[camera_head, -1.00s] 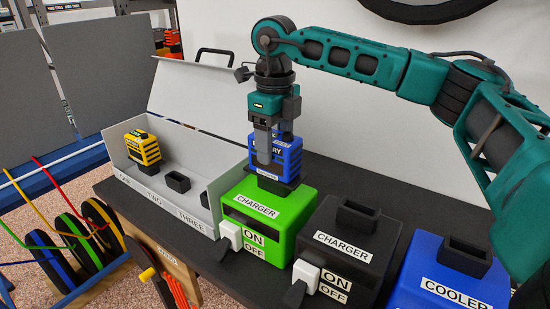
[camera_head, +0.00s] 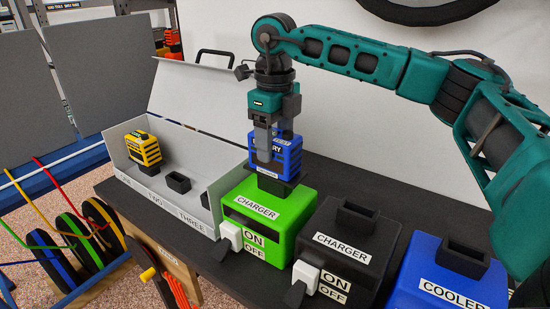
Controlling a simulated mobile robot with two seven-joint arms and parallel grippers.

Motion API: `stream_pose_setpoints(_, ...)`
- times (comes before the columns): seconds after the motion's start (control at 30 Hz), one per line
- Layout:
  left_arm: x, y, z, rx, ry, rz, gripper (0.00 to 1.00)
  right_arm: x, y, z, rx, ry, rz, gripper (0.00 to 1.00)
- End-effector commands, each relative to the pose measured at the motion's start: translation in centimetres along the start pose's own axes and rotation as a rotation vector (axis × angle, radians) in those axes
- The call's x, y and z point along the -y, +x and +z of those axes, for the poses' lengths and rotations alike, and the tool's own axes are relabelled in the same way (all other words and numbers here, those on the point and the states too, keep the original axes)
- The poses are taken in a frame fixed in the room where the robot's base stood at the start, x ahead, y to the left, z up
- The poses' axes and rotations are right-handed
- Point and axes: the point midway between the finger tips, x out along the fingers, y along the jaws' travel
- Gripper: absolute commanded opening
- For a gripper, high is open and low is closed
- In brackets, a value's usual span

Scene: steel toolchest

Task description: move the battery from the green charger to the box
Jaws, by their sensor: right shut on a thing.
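The blue battery (camera_head: 287,161) stands upright in the socket on top of the green charger (camera_head: 283,209). My right gripper (camera_head: 266,150) points down over the battery from above and is shut on it, with one finger across its front face. The far finger is mostly hidden. The grey box (camera_head: 190,209) is open to the left of the charger, with slots labelled ONE, TWO and THREE. A yellow battery (camera_head: 143,148) stands in slot ONE. Slot TWO (camera_head: 178,182) is an empty socket. Slot THREE's socket is partly hidden by the box wall. My left gripper is not in view.
A black charger (camera_head: 338,240) and a blue cooler (camera_head: 450,275) stand right of the green charger, with empty sockets. White switches (camera_head: 230,235) stick out in front of the chargers. The box's raised lid (camera_head: 200,100) stands behind it. Reels are at the lower left.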

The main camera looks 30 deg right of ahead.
Motion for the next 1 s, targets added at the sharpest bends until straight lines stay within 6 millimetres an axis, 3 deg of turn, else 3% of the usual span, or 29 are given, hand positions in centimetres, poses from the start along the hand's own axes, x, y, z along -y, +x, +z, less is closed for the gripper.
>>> stream_pose_setpoints(0.43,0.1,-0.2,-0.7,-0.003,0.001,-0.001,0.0,0.0,-0.8,0.1,0.003,0.0,0.0,0.07)
stream_pose_setpoints(1.0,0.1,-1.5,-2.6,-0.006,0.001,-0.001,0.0,0.0,-3.5,0.1,0.003,0.0,0.0,0.07)
